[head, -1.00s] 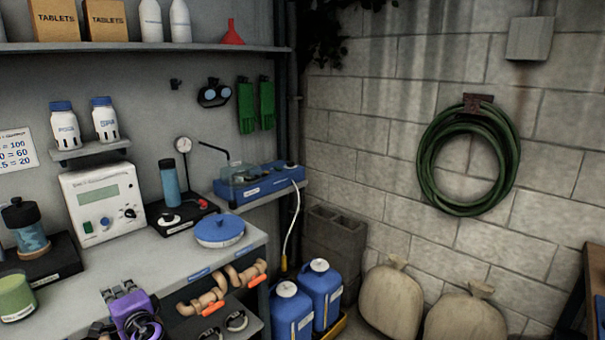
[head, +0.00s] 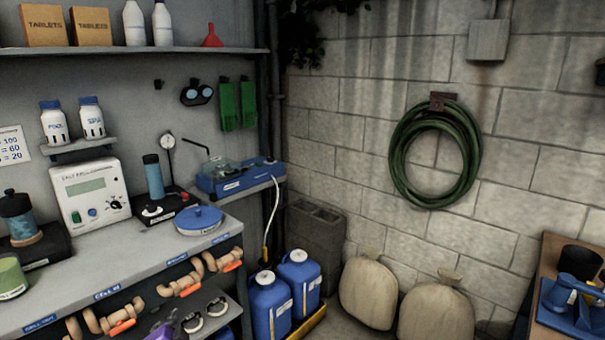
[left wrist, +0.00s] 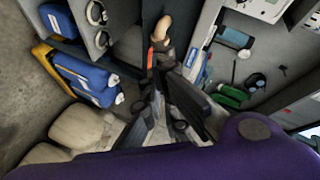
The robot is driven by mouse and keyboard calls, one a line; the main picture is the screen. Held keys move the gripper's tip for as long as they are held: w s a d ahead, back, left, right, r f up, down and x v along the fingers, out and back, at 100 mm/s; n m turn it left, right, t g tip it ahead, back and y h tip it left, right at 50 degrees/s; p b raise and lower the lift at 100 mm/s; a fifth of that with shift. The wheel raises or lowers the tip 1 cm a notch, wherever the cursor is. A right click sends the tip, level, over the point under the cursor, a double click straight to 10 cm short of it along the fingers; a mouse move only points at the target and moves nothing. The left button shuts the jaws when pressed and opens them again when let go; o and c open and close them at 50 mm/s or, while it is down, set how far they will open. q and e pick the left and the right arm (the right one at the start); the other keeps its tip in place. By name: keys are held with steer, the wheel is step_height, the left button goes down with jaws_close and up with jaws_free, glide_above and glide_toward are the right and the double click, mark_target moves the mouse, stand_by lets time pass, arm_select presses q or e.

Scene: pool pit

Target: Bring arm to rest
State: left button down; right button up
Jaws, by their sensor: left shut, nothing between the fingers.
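My left gripper (head: 170,330) shows only as a purple bit at the bottom edge of the head view, below the shelf of pipe fittings. In the left wrist view its dark fingers (left wrist: 165,110) are shut with nothing between them. They are in front of the bench edge, with the blue jugs to their left in that picture. My purple wrist housing (left wrist: 200,158) fills the bottom of that view. My right gripper is in neither view.
The grey bench (head: 125,240) bears a salt-cell tester (head: 92,192) and a blue round lid (head: 199,221). Orange-handled pipe fittings (head: 180,285) sit below. Blue jugs (head: 271,305) and sacks (head: 368,293) stand on the floor. A wooden table (head: 558,245) is at the right.

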arm_select(q)
steer(key=s+d+f+n+h+p, duration=0.1)
steer(key=s+d+f+h, duration=0.2)
steer(key=s, duration=0.4)
steer(key=s+d+f+n+g, duration=0.1)
steer(key=s+d+f, duration=0.2)
steer(key=s+d, duration=0.25)
steer(key=s+d+f+n+h+p, duration=0.1)
steer(key=s+d+f+h, duration=0.2)
steer(key=s, duration=0.5)
steer(key=s+d+f+n+g+p, duration=0.1)
steer(key=s+d+f+n, duration=0.1)
steer(key=s, duration=1)
steer(key=s+d+f+n+g+p, duration=0.1)
steer(key=s+d+f+n+g, duration=0.1)
steer(key=s, duration=1.1)
steer(key=shift+s+d+f+n+g, duration=0.15)
steer(key=shift+d+f+n+g, duration=0.15)
steer(key=shift+f, duration=0.15)
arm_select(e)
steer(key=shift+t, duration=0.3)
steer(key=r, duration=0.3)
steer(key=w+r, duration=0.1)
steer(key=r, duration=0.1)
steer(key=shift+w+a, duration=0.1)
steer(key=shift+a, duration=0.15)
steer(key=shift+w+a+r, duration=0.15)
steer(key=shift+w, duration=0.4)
